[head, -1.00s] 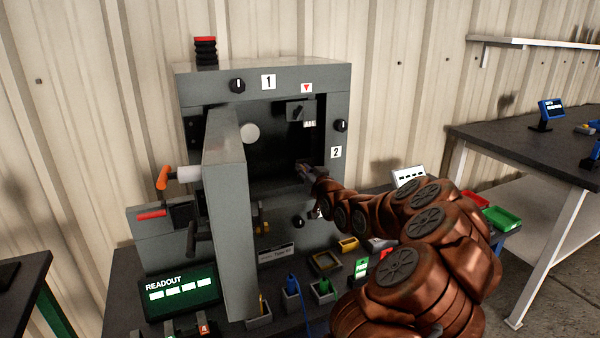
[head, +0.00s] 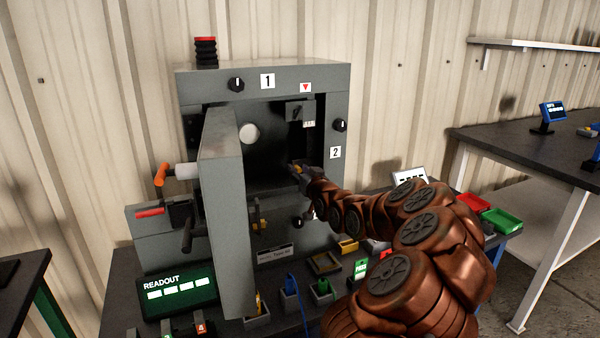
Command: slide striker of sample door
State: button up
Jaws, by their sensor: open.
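The sample door (head: 224,215) is a thick grey panel standing open on the left side of the grey enclosure (head: 335,88). An orange handle (head: 161,175) and a dark lever (head: 189,238) stick out to its left. My gripper (head: 296,168) is open at the enclosure's opening, right of the door and apart from it. It is small and dark here, and nothing shows clearly between its fingers. A small dark block with a pale label (head: 309,124) sits inside the opening at the upper right, above my gripper. I cannot tell for sure which part is the striker.
Red (head: 473,205) and green (head: 502,218) bins lie at the right. Another table (head: 540,150) stands far right.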

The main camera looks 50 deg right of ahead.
jog(key=shift+s+a, duration=0.15)
jog(key=shift+s, duration=0.45)
jog(key=v, duration=1)
jog(key=shift+s+a, duration=0.25)
jog(key=shift+s, duration=0.1)
